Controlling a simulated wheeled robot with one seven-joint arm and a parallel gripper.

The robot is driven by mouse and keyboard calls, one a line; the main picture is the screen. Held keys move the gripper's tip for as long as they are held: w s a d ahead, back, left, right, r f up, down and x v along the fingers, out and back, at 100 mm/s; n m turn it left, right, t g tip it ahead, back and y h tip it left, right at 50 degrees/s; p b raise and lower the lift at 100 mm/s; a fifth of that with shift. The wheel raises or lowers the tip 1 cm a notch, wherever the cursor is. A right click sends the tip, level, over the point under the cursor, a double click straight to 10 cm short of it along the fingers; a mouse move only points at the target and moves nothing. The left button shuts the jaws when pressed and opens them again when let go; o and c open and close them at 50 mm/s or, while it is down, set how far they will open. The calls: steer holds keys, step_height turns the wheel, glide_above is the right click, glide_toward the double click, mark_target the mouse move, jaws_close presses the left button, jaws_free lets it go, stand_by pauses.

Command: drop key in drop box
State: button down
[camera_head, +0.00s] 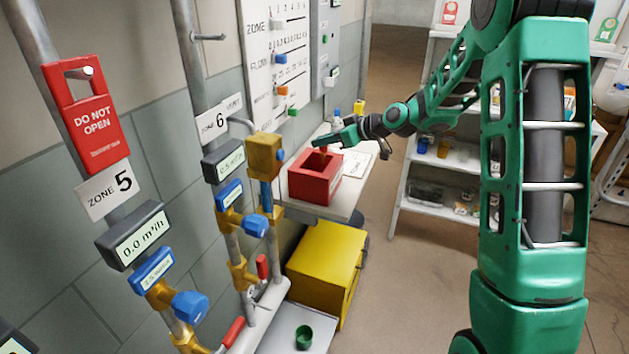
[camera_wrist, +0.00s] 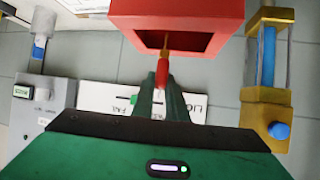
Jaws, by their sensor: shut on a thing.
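The drop box (camera_head: 312,185) is a red open box standing on the pale shelf below the wall panel in the head view. It also shows at the top of the wrist view (camera_wrist: 208,10), with its dark opening facing the key. My gripper (camera_head: 328,142) is over the box in the head view. In the wrist view its fingers (camera_wrist: 163,88) are shut on the key (camera_wrist: 163,72), which has a red handle and a thin brass-coloured shaft. The shaft overlaps the opening; I cannot tell how far inside it is.
A pale shelf (camera_head: 345,203) holds the box beside a white sheet (camera_head: 357,163). A yellow cabinet (camera_head: 325,262) stands below. Pipes with a yellow valve block (camera_head: 265,157) rise close left of the box. A white rack (camera_head: 455,180) stands to the right, across open floor.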

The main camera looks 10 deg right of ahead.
mark_target(327, 150)
steer(key=shift+a+f, duration=0.15)
steer(key=shift+f, duration=1.75)
steer(key=c, duration=1.7)
jaws_free()
steer(key=v, duration=1)
steer(key=shift+s+d+r, duration=0.2)
steer(key=shift+d, duration=0.1)
steer(key=s+d+m+g+h, duration=0.2)
steer(key=s+d+m+g, duration=0.1)
steer(key=s, duration=1.1)
steer(key=s+d+f+m+g+h, duration=0.1)
steer(key=s+d+m+g+h, duration=0.2)
steer(key=s, duration=1.1)
steer(key=s+d+m+g+h, duration=0.2)
steer(key=s+d+m, duration=0.3)
steer(key=s, duration=1)
steer(key=shift+s+d+f+m+g+h, duration=0.15)
steer(key=shift+m+g, duration=0.25)
steer(key=shift+m, duration=0.45)
steer(key=shift+d+f+m+g+h, duration=0.15)
steer(key=shift+m+g, duration=0.25)
steer(key=shift+m, duration=0.45)
